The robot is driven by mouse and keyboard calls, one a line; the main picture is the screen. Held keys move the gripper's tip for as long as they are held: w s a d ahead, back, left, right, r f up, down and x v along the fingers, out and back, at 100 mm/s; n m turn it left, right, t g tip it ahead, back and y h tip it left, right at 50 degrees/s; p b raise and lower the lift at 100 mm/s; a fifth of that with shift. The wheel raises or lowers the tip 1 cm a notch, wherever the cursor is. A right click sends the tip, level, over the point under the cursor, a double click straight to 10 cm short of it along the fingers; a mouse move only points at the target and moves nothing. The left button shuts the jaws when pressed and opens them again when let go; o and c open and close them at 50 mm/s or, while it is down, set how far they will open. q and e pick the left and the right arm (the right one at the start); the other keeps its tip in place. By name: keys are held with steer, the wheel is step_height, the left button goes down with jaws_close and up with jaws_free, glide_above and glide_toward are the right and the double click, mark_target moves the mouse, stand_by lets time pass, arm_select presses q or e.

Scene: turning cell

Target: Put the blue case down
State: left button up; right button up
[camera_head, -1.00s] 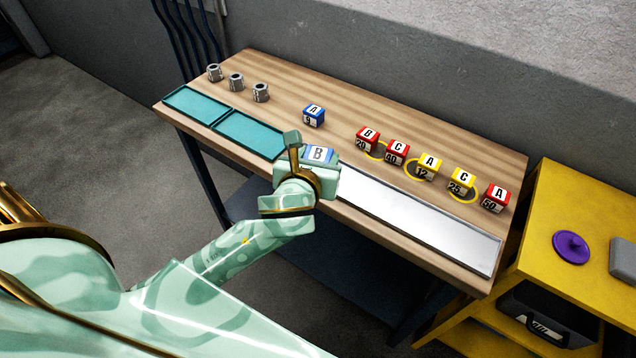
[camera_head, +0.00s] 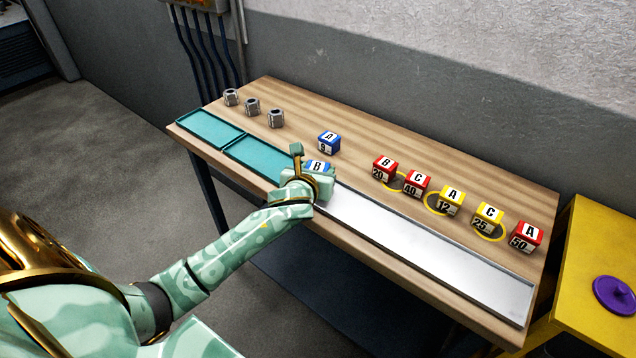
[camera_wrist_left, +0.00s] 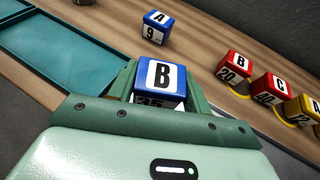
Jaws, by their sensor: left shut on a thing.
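My right gripper is not in view.
Two teal trays (camera_head: 209,129) lie left of the gripper, with several metal nuts (camera_head: 252,107) behind. A bare metal strip (camera_head: 420,252) runs right along the front edge. Red cases (camera_head: 384,168) and yellow cases (camera_head: 451,201) stand behind it, some by yellow rings. A yellow cabinet (camera_head: 590,260) is at right.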

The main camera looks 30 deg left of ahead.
arm_select(q)
step_height(320, 180, down, 3)
steer(key=shift+d+f+b, duration=0.1)
steer(key=shift+b, duration=0.4)
steer(key=shift+r, duration=0.25)
steer(key=o, duration=1.1)
steer(key=shift+f, duration=0.15)
steer(key=shift+s+r, duration=0.15)
steer(key=shift+r, duration=0.05)
steer(key=p+v, duration=0.4)
steer(key=v, duration=0.8)
